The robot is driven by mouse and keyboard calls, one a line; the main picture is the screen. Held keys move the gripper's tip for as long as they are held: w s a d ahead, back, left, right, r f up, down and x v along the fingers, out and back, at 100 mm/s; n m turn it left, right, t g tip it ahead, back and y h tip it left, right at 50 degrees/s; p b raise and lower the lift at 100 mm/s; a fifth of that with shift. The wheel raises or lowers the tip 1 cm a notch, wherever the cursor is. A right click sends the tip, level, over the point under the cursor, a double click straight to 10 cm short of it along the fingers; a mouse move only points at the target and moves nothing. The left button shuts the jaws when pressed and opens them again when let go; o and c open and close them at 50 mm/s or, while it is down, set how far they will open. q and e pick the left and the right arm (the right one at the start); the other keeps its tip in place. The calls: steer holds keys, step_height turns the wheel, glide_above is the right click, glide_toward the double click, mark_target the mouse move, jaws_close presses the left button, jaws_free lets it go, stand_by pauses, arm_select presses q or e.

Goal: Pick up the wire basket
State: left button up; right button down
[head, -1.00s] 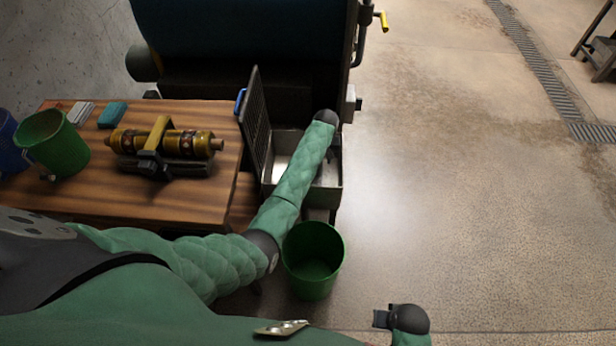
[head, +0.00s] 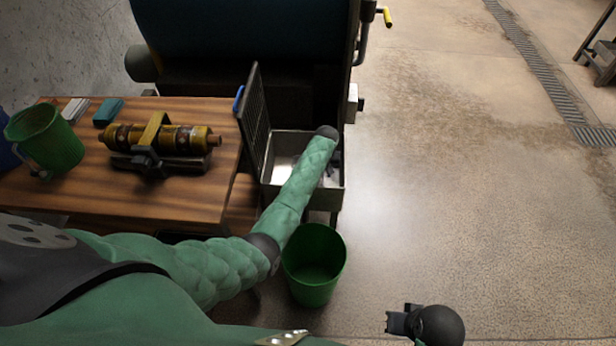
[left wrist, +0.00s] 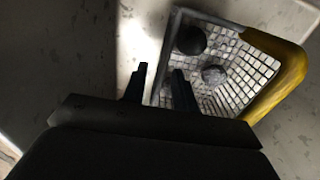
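The wire basket (left wrist: 235,75) shows in the left wrist view as a pale mesh with a thick yellow bar along its right side. A dark round lump (left wrist: 191,40) and a grey lump (left wrist: 214,75) lie in it. My left gripper (left wrist: 158,82) is open, and the basket's near left rim appears between its two fingers, with no grip visible. In the head view my left gripper (head: 333,160) is down in a metal tray; my arm hides most of it and the basket. My right gripper (head: 392,321) is low at the right over the floor, too small to judge.
The metal tray (head: 278,190) has a raised dark grate lid (head: 255,115) at its left. A green bucket (head: 314,265) stands below it. The wooden table (head: 180,205) holds a brass cylinder (head: 183,138) and another green bucket (head: 45,140). Floor to the right is clear.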

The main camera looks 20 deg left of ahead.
arm_select(q)
steer(key=shift+w+f, duration=0.2)
steer(key=shift+f, duration=1.65)
jaws_close()
